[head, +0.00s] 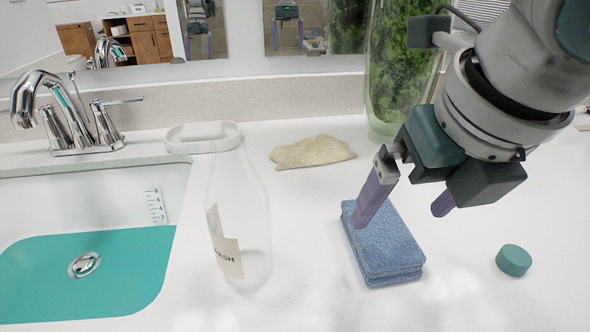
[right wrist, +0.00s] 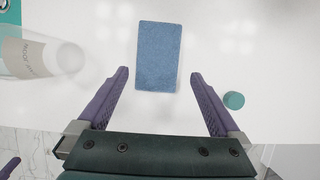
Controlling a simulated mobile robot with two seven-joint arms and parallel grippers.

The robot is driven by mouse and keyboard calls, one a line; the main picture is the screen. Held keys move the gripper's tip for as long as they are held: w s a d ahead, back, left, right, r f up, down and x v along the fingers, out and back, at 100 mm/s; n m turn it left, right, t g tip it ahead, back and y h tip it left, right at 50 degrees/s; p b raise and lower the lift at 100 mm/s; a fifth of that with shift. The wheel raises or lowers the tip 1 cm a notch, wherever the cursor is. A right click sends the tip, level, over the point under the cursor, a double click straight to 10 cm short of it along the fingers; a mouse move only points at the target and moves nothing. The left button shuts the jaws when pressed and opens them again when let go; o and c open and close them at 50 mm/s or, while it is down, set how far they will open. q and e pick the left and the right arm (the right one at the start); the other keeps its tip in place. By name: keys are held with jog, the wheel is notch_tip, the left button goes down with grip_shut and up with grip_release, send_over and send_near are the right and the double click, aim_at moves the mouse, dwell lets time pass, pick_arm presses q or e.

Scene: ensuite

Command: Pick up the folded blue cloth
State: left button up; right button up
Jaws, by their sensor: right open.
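The folded blue cloth (head: 380,248) lies flat on the white counter, right of the clear bottle in the head view. It also shows in the right wrist view (right wrist: 158,56), above and between the fingers. My right gripper (head: 408,206) is open and empty. Its purple fingers hang over the counter by the cloth, one in front of the cloth's upper left part in the head view. In the right wrist view the open right fingers (right wrist: 157,104) are spread wider than the cloth.
A clear bottle (head: 240,215) with a label stands left of the cloth. A teal cap (head: 513,260) lies to the right. A beige cloth (head: 312,152), a soap dish (head: 203,138) and a glass vase of greenery (head: 400,65) stand behind. A sink (head: 90,270) is left.

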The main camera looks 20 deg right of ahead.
aim_at(382, 229)
jog(key=b+x, duration=0.1)
jog(key=x, duration=0.5)
jog(key=shift+w+a+b, duration=0.1)
jog(key=shift+w+b, duration=0.15)
jog(key=shift+b, duration=0.05)
jog(key=shift+c, duration=0.2)
jog(key=c, duration=1.1)
